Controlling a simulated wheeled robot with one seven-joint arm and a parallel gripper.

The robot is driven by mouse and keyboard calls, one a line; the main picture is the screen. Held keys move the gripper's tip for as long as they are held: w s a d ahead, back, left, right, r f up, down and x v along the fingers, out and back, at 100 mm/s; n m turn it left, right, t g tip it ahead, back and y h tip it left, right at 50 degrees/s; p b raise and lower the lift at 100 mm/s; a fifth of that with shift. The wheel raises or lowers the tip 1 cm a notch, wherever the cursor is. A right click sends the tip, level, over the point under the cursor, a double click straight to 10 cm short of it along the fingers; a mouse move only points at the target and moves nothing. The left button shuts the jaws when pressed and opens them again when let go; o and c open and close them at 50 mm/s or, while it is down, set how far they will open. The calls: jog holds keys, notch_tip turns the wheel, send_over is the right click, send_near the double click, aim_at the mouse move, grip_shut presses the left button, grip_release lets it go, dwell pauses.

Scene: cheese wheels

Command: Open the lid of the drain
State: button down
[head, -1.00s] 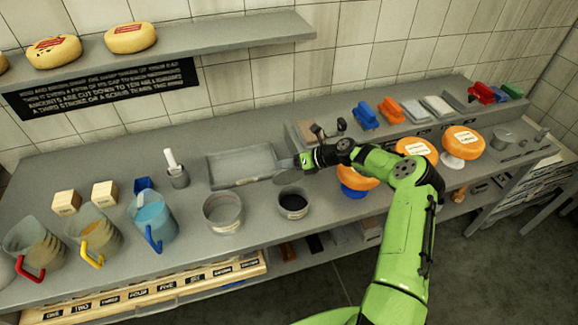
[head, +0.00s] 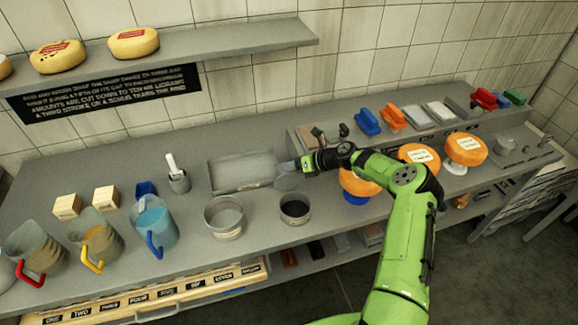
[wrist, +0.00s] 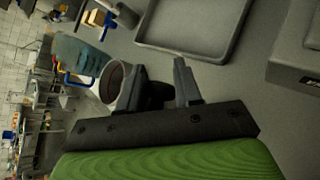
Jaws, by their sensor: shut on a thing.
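My gripper (head: 300,165) is over the counter, just right of a shallow grey tray (head: 215,189) and above a dark round pot (head: 295,211). I cannot make out for certain which thing is the drain.
A grey round pot (head: 224,218) stands left of the dark pot. Three jugs, including a blue-handled one (head: 152,222), stand farther left. Orange cheese wheels (head: 419,156) stand close to my arm on the right. A wall shelf (head: 220,42) runs above the counter.

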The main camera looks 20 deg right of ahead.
jog(key=shift+s+f, duration=0.2)
jog(key=shift+f, duration=0.35)
jog(key=c, duration=1.1)
grip_release()
jog(key=shift+c, duration=0.2)
jog(key=shift+o, duration=1.2)
jog(key=shift+w+f, duration=0.1)
jog(key=shift+o, duration=0.5)
jog(key=shift+w, duration=0.25)
jog(key=shift+r, duration=0.25)
